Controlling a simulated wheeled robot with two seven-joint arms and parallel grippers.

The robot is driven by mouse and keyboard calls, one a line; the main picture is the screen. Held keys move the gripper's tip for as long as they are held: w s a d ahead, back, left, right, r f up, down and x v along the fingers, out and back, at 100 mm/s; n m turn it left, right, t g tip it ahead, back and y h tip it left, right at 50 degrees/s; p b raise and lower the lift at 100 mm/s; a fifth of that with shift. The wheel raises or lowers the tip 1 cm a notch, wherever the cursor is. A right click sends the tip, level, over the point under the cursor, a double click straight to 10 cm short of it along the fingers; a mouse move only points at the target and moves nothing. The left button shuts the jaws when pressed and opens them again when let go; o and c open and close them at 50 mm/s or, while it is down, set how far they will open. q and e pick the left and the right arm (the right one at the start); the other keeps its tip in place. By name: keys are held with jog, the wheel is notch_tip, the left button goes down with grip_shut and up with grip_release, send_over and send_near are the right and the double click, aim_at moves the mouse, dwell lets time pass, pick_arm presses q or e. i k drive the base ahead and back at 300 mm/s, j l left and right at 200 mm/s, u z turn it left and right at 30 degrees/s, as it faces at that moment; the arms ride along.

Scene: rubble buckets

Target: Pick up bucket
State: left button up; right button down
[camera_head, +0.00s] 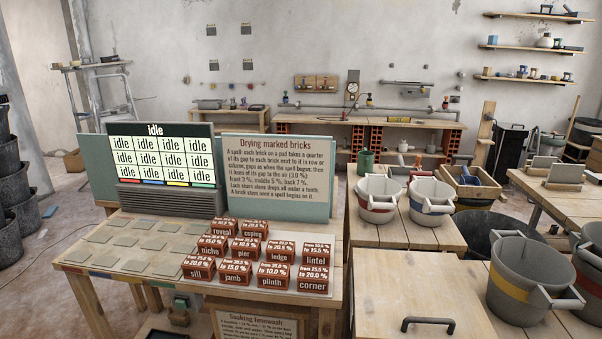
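Several grey buckets stand on the right. A bucket with a red band (379,204) and a bucket with a blue band (431,207) stand side by side on a wooden bench, each with light-coloured parts at the rim. Another grey bucket (589,290) is cut off by the right edge. The frame does not show which bucket the task means. I see neither of my grippers.
A wooden table (100,261) holds rows of labelled red bricks (273,276), flat pads and an "idle" display (159,152). Stacked black buckets (10,225) stand at the left edge.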

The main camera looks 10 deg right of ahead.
aim_at(522, 284)
jog(key=z, duration=1.85)
jog(key=u, duration=0.75)
jog(key=i+l+u, duration=0.1)
jog(key=l+u, duration=0.2)
jog(key=u, duration=0.15)
jog(key=i+l+u, duration=0.1)
jog(key=l+u, duration=0.2)
jog(key=u, duration=0.15)
jog(key=l+u, duration=0.3)
jog(key=u, duration=0.15)
jog(key=l+u, duration=0.45)
jog(key=k+l, duration=0.1)
jog(key=l, duration=0.3)
jog(key=k+l+u, duration=0.15)
jog(key=l, duration=0.65)
jog(key=k+l+u, duration=0.15)
jog(key=l, duration=0.2)
jog(key=k+l, duration=0.15)
jog(key=l, duration=0.25)
jog(key=k+l+u, duration=0.15)
jog(key=l, duration=0.2)
